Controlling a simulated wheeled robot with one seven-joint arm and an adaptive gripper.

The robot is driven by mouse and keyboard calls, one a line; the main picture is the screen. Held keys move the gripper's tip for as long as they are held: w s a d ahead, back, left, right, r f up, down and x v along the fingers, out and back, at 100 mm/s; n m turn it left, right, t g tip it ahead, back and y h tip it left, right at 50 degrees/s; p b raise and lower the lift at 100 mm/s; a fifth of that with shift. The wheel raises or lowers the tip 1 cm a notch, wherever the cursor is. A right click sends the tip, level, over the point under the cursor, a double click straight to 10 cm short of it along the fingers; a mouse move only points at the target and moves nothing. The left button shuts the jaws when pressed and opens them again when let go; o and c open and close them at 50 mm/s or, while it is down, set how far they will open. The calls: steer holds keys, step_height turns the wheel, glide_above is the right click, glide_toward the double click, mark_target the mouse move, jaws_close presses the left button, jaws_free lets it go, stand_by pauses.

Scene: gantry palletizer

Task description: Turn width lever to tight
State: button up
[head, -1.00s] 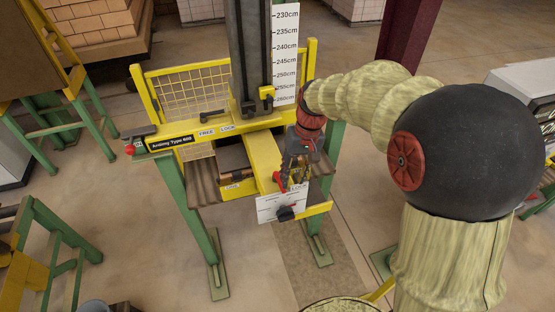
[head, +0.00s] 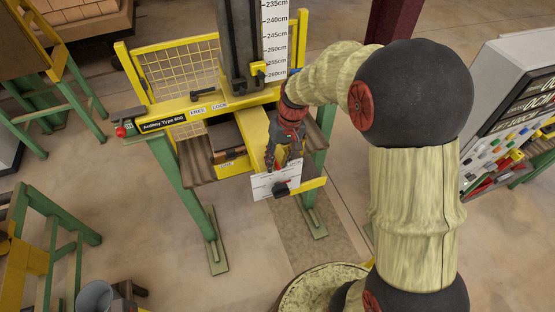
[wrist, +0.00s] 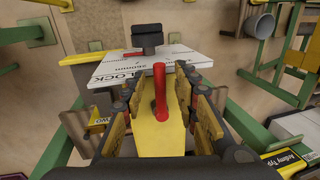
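A red lever (wrist: 160,92) stands up from the yellow beam (wrist: 152,142) in the wrist view. My gripper (wrist: 154,84) is open, with a finger on each side of the lever and gaps between them. A white placard (wrist: 135,68) with partly readable lettering, including "LOCK", lies beyond the lever. A black knob (wrist: 147,32) sits at its far edge. In the head view my gripper (head: 282,163) points down over the yellow beam (head: 254,135) and hides the lever. The placard (head: 268,187) is just below it.
In the head view, a dark column (head: 240,50) and a centimetre scale (head: 274,45) rise behind the beam. A button console (head: 515,110) stands at right.

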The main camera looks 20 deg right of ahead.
steer(key=shift+s, duration=0.15)
steer(key=shift+c, duration=0.6)
steer(key=c, duration=0.6)
jaws_close()
